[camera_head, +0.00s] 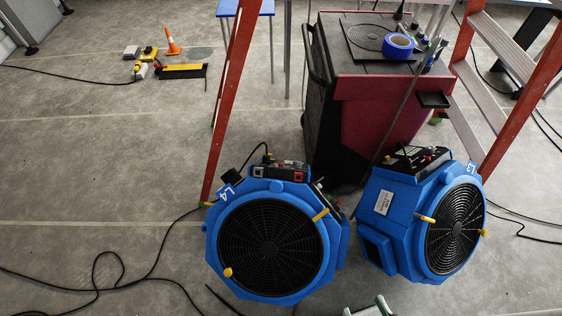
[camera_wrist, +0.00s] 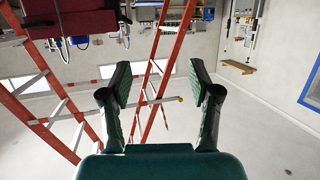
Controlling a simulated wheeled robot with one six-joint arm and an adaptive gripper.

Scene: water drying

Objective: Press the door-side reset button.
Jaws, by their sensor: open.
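Two blue fans stand on the floor in the head view: the fan marked L4 (camera_head: 212,240) and the fan marked L3 (camera_head: 393,232). A control panel with small red parts (camera_head: 285,172) sits on top of L4. Another dark control panel (camera_head: 415,158) sits on top of L3. I cannot tell which small part is the reset button or which is door-side. My gripper (camera_wrist: 161,77) is open and empty in the wrist view, its two dark green fingers apart. Its tips seem to show at the bottom edge of the head view, touching nothing visible.
A red and black cart (camera_head: 385,105) stands behind the fans, with blue tape (camera_head: 398,45) on top. Orange ladder legs (camera_head: 228,100) rise beside it. Black cables (camera_head: 95,280) lie on the left floor. An orange cone (camera_head: 171,42) stands far left.

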